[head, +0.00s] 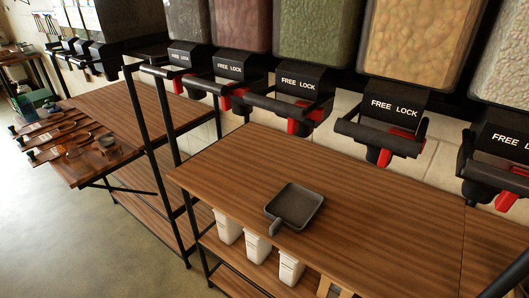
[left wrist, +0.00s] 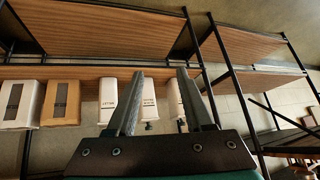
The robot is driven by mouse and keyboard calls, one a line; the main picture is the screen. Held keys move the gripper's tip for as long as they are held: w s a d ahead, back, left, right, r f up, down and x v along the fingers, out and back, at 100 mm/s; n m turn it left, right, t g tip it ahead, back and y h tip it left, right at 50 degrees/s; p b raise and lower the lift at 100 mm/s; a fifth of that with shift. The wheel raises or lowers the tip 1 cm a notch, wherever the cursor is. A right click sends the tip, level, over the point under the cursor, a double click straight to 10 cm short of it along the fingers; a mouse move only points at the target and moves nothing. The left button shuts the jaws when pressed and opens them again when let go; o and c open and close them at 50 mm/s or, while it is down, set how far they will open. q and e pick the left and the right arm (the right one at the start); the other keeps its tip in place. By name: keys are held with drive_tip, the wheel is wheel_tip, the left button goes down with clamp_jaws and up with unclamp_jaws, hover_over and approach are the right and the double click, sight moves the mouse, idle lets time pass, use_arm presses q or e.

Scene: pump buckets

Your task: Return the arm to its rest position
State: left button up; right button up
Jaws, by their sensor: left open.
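My left gripper (left wrist: 160,74) shows in the left wrist view. Its two dark fingers stand apart, with nothing held between them. White containers on a shelf show behind and between the fingers; their distance from the fingertips is hard to tell. The left gripper and arm do not show in the head view. My right gripper is in neither view. A dark square scoop (head: 298,203) with a short handle lies on the wooden top (head: 385,235) in the head view.
Dispensers with black FREE LOCK housings (head: 305,82) and red levers hang above the wooden top. White bins (head: 290,267) stand on the shelf below. A side table (head: 100,172) with trays stands at the left. Black posts (left wrist: 228,95) rise right of my left gripper. Open floor (head: 60,240) lies at lower left.

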use_arm(q)
drive_tip(key=s+f+g, duration=0.2)
drive_tip(key=s+f, duration=0.3)
drive_tip(key=s, duration=0.4)
drive_tip(key=s+d+f+g, duration=0.1)
drive_tip(key=s+f+g, duration=0.1)
drive_tip(key=s+f, duration=0.3)
drive_tip(key=s+f+n+g+y, duration=0.1)
drive_tip(key=s+f, duration=0.4)
drive_tip(key=s, duration=0.9)
drive_tip(key=shift+d+g, duration=0.35)
drive_tip(key=shift+g, duration=0.45)
drive_tip(key=shift+f, duration=0.1)
